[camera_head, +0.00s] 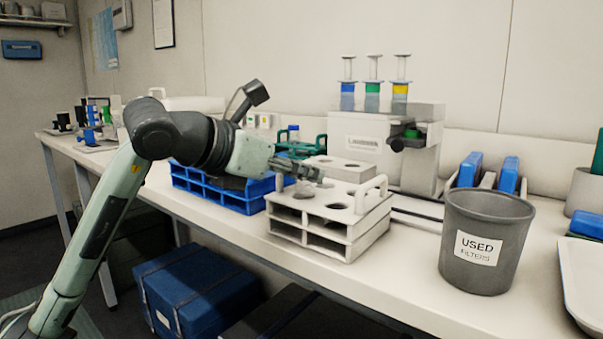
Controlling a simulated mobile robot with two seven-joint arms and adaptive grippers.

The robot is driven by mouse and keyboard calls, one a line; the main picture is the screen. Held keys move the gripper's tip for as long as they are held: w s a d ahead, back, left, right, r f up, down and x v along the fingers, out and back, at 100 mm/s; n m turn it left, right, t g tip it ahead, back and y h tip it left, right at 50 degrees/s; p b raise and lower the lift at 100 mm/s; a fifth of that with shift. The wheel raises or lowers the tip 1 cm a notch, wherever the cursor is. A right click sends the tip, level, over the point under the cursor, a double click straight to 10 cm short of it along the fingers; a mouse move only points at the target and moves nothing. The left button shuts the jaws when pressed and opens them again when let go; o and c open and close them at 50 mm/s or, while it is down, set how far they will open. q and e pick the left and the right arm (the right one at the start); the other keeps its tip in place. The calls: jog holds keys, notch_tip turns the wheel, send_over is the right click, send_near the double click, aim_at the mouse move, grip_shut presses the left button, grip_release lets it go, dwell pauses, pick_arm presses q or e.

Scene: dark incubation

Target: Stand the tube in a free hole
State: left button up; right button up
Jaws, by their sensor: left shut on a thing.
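A white rack (371,228) with round holes in its top and a handle at each end stands near the front edge of the bench. Dark open holes show in its top. My left gripper (318,178) comes in from the left and is over the back left part of this rack. It is shut on a small pale tube (303,190), which shows just below the fingers, close above or at the rack's top. I cannot tell whether its lower end is inside a hole. My right gripper is not in view.
A blue rack (213,194) stands left of the white rack, and a green rack (296,149) behind. A white machine with three syringes (372,97) stands at the back. A grey used-filters bin (486,240) is at the right. Blue boxes (197,283) sit below the bench.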

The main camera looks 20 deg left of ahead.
pick_arm(q)
jog(key=shift+f, duration=0.1)
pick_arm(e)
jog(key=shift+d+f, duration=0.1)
pick_arm(q)
jog(key=o, duration=0.5)
jog(key=shift+o, duration=0.5)
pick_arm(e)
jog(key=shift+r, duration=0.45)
pick_arm(q)
jog(key=shift+r, duration=0.25)
jog(key=v, duration=0.2)
jog(key=shift+s+a, duration=0.2)
jog(key=shift+s, duration=0.15)
jog(key=b+v, duration=0.1)
jog(key=v, duration=0.8)
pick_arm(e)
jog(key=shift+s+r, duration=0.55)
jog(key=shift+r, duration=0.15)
